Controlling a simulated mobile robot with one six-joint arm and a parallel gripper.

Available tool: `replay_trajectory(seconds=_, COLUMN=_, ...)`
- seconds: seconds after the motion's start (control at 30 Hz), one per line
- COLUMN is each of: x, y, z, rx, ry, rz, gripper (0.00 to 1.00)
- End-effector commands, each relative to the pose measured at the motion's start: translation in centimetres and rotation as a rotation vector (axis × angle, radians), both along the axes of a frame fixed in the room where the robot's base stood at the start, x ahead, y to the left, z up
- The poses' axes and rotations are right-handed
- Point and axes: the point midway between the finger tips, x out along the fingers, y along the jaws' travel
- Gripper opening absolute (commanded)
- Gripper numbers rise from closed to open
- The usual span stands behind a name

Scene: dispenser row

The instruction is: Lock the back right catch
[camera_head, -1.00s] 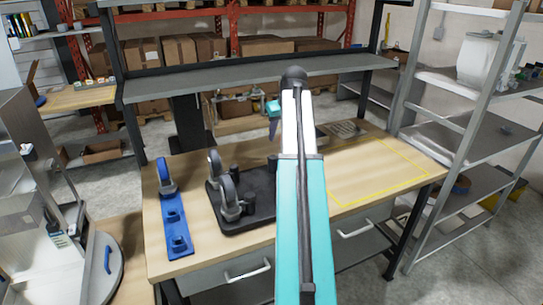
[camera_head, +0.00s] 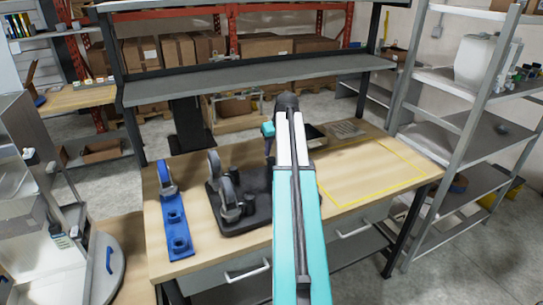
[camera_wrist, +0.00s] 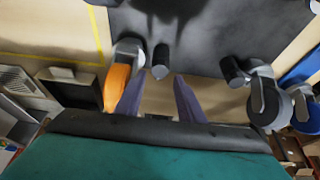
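A black base plate (camera_head: 245,205) lies on the wooden bench with grey-wheeled upright units on its left side. It also shows in the wrist view (camera_wrist: 215,30). In the wrist view an orange lever (camera_wrist: 117,88) juts from a grey-and-black unit (camera_wrist: 128,52) at the plate's back right corner; my arm hides this corner in the head view. My gripper (camera_wrist: 160,82) has its two purple fingers apart, with nothing visibly held. The left finger in the picture is right beside the orange lever; I cannot tell if they touch. My gripper (camera_head: 268,143) is partly hidden by my arm in the head view.
A black post (camera_wrist: 160,62) stands just beyond the fingertips. Another grey wheel unit (camera_wrist: 265,100) is at right in the wrist view. A blue board (camera_head: 175,222) lies left of the plate. A yellow-outlined area (camera_head: 370,175) on the bench is clear. A grey shelf (camera_head: 250,77) spans behind.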

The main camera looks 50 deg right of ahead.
Motion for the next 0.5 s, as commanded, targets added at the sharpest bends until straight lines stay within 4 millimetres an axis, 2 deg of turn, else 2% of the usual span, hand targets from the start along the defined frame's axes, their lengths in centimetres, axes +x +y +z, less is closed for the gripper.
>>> replay_trajectory(seconds=0.5, x=1.7, y=-0.7, z=-4.3, rx=0.001, ry=0.001, rz=0.001, gripper=0.35)
